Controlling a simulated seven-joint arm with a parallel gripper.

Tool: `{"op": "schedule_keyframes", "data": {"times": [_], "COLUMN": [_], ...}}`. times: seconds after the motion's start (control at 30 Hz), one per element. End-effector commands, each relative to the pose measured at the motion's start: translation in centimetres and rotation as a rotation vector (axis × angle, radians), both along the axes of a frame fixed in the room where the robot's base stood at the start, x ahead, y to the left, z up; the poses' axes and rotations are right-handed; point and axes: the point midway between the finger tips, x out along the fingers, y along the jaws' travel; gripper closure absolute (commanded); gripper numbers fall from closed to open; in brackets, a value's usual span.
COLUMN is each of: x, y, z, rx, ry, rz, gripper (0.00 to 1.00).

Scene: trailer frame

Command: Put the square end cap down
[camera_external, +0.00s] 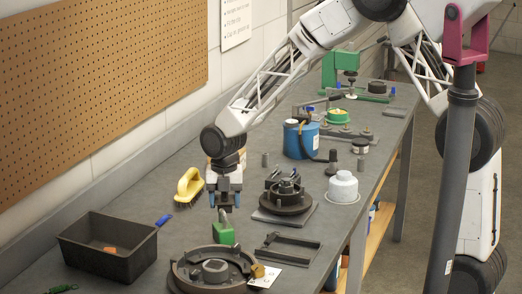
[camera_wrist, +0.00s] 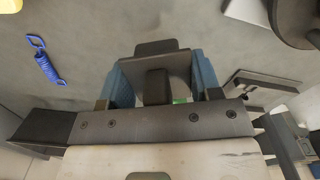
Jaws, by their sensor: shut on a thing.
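My gripper (camera_external: 225,200) points down over the bench, its blue fingers shut on a dark grey square piece, the square end cap (camera_wrist: 178,62). In the wrist view the cap lies between the two blue fingers (camera_wrist: 157,82), with a raised block at its middle. In the external view the cap is small and hard to tell from the gripper. A green block with a grey upper part (camera_external: 222,233) is just below the gripper; a bit of green also shows behind the gripper in the wrist view. I cannot tell whether the cap touches anything below.
A black bin (camera_external: 85,262) stands left and a round dark fixture (camera_external: 190,272) in front. A yellow-handled brush (camera_external: 188,186), a blue coiled item (camera_wrist: 46,66) and a rectangular frame (camera_external: 290,248) lie around. Bare bench shows between the brush and bin.

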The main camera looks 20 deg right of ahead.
Motion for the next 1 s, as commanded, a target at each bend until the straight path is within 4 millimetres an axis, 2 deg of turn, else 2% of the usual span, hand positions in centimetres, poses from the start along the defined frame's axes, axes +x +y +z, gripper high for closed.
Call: {"op": "schedule_keyframes", "data": {"times": [0.27, 0.6, 1.0], "x": [0.0, 0.0, 0.0], "y": [0.0, 0.0, 0.0], "z": [-0.3, -3.5, -3.8], "rx": [0.000, 0.000, 0.000], "ry": [0.000, 0.000, 0.000], "rz": [0.000, 0.000, 0.000], "gripper": [0.67, 0.67, 0.67]}}
